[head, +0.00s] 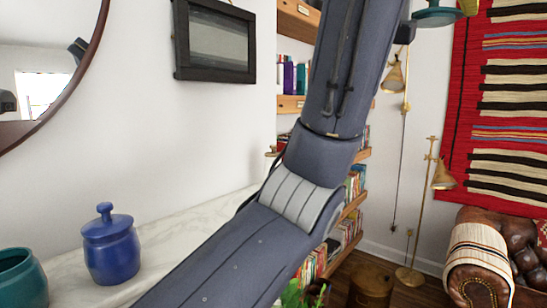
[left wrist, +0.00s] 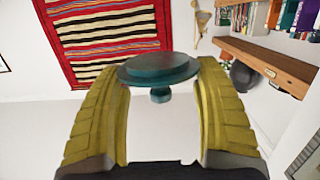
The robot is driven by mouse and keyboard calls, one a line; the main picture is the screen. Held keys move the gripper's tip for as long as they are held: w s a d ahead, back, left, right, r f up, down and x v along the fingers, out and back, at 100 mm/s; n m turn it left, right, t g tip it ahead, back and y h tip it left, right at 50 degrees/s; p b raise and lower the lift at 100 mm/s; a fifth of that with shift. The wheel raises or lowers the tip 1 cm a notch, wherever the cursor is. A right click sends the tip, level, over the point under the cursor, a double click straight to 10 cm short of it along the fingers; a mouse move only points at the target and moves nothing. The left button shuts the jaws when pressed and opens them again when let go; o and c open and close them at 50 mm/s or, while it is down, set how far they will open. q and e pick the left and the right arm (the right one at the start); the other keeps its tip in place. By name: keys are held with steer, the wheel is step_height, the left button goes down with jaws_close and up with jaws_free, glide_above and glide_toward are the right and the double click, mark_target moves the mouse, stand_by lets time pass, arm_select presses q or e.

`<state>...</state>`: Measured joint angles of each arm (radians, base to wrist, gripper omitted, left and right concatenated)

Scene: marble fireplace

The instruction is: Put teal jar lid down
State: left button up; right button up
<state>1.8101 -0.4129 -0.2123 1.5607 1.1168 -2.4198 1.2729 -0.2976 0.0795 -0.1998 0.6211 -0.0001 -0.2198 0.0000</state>
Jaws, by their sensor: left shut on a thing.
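The teal jar lid is held high up, cut by the top edge of the head view (head: 437,16). In the left wrist view the lid (left wrist: 158,68) is a dark teal disc with a small knob pointing toward my palm. My left gripper (left wrist: 161,78) is shut on it, with a yellow finger at either side. The teal jar (head: 22,283) stands open-topped at the lower left of the head view, partly cut by the frame edge. The lid is far from this jar. My right gripper is not in view.
A blue jar with its own knobbed lid (head: 111,245) stands on the white marble mantel (head: 165,243), right of the teal jar. Bookshelves (head: 350,210), brass lamps (head: 441,178), a striped red wall hanging (head: 510,110) and a leather sofa (head: 480,260) are on the right.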

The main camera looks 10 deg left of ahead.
arm_select(q)
steer(key=w+a+f+n+t+y, duration=0.1)
steer(key=w+a+f+n+y, duration=0.2)
steer(key=a, duration=0.5)
steer(key=w+a+f+n+t+y, duration=0.1)
steer(key=w+a+n+y, duration=0.3)
steer(key=a, duration=0.5)
steer(key=n+g+y, duration=0.9)
steer(key=n+y, duration=0.2)
steer(key=y, duration=0.4)
glide_above(184, 244)
step_height(184, 244, down, 33)
steer(key=shift+s+f, duration=0.1)
steer(key=shift+n, duration=0.3)
steer(key=shift+f, duration=2.65)
steer(key=shift+f, duration=0.1)
